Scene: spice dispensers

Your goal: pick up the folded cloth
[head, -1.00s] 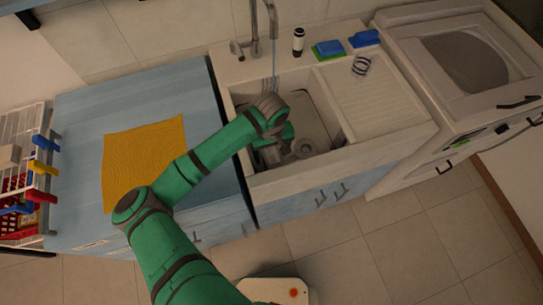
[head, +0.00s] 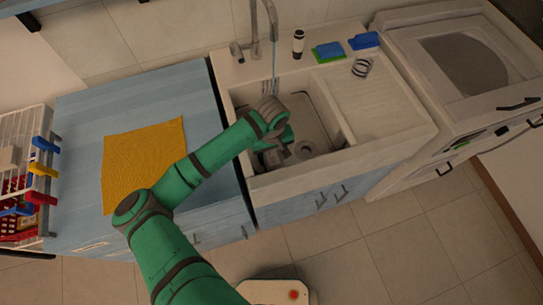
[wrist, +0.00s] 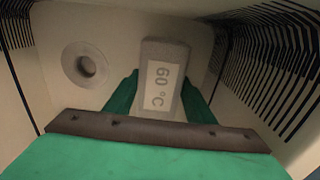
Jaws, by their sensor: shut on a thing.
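A grey folded cloth (wrist: 160,72) with a pale tag reading "60 °C" lies between the two green fingers of my gripper (wrist: 158,92) in the wrist view. The fingers are shut on its two sides. The cloth is over the floor of the sink; I cannot tell whether it still touches it. In the head view my arm reaches down into the sink basin (head: 318,118), and my wrist hides the fingers and most or all of the cloth.
A round drain (wrist: 84,64) is left of the cloth in the wrist view, and the basin walls rise close by. The tap (head: 273,30) stands behind the basin. A yellow cloth (head: 140,160) lies flat on the blue counter. Blue and green sponges (head: 328,50) sit at the sink's back.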

